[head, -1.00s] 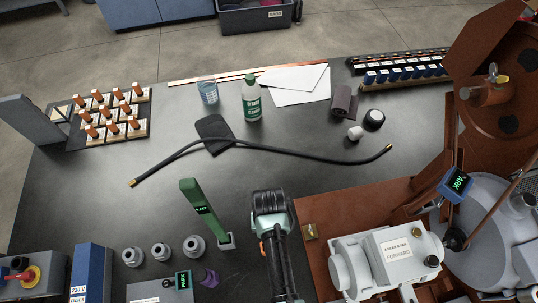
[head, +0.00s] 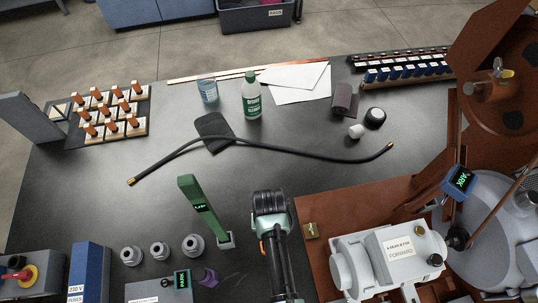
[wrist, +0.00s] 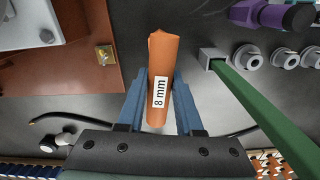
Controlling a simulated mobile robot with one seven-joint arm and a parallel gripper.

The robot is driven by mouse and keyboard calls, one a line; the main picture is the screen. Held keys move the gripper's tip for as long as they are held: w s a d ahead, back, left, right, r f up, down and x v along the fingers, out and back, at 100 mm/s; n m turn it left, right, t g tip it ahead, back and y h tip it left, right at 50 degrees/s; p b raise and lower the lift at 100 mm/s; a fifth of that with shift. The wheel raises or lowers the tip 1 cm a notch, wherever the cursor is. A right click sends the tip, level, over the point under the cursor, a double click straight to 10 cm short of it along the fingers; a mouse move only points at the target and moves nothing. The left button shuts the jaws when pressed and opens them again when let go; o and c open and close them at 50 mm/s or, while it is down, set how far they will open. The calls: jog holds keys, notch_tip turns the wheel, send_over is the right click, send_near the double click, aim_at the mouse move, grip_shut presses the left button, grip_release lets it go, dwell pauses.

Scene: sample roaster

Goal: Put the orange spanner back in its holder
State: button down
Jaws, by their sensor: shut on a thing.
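My gripper (wrist: 160,88) is shut on the orange spanner (wrist: 159,55), which carries a white "8 mm" label. The blue fingers are on either side of it in the wrist view. In the head view my gripper (head: 270,203) is at the bottom centre, over the dark bench, and my arm hides the spanner. A rack (head: 141,128) with several orange pieces on white labelled places stands at the far left of the bench. One place at its left end (head: 60,111) looks empty. The rack's labels are too small to read.
A green post (head: 199,205) stands close left of my gripper. The brown roaster base (head: 340,205) is close on the right. A black hose (head: 300,154) crosses the bench, with a green-labelled bottle (head: 251,98) and a cup (head: 208,90) behind it. A blue rack (head: 410,72) is far right.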

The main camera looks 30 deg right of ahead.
jog(key=shift+f+b, duration=2.2)
jog(key=shift+f, duration=1.05)
jog(key=shift+f+b, duration=1.1)
jog(key=shift+f, duration=0.3)
jog(key=shift+c, duration=2.4)
grip_release()
notch_tip(320, 180, up, 13)
